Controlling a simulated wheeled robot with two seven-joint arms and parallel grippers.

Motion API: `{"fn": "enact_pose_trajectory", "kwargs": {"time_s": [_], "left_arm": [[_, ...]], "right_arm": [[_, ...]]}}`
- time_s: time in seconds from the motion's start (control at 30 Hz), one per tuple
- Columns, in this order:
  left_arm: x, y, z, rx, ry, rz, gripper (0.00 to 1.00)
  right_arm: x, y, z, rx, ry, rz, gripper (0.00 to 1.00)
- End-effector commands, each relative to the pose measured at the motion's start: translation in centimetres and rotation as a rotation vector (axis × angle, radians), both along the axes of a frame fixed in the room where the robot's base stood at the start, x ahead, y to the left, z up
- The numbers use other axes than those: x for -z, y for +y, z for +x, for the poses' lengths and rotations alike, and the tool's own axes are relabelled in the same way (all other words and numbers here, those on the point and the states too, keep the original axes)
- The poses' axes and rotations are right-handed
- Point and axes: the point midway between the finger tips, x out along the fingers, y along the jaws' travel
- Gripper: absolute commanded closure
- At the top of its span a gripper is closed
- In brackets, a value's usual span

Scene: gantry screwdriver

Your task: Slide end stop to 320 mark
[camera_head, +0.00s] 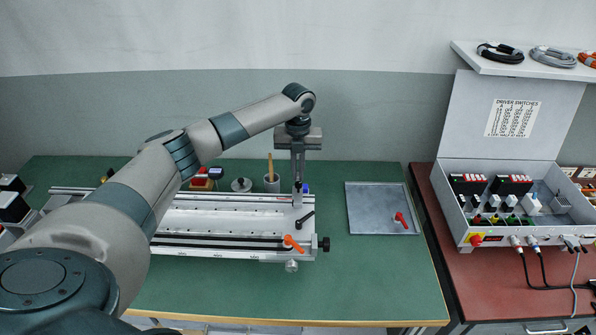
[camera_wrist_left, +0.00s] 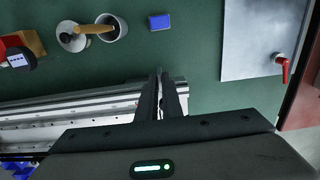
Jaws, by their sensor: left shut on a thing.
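My left gripper (camera_head: 298,187) points straight down at the right end of the long pale rail bed (camera_head: 215,217). Its fingers are closed together on a slim part there, which I take to be the end stop; the fingers hide most of it. In the left wrist view the fingers (camera_wrist_left: 162,95) meet over the rail's end. An orange lever (camera_head: 293,243) and a dark lever (camera_head: 305,219) sit near that end. A scale with small marks runs along the front edge; I cannot read the numbers. My right gripper is not in view.
A metal tray (camera_head: 375,208) with a red-handled part (camera_head: 401,219) lies to the right. A cup (camera_head: 272,183) with a wooden-handled tool, a small round pot (camera_head: 241,185) and a blue block (camera_wrist_left: 160,22) stand behind the rail. An open switch box (camera_head: 515,205) stands on the red bench.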

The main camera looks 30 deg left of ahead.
Motion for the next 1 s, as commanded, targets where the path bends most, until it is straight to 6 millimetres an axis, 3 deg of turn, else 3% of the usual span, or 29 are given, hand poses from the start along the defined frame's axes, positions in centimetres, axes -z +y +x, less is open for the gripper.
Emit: {"fn": "enact_pose_trajectory", "kwargs": {"time_s": [1.0], "left_arm": [[-0.19,0.53,-0.22,-0.002,-0.002,0.001,1.00]], "right_arm": [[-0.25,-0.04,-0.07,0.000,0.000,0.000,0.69]]}}
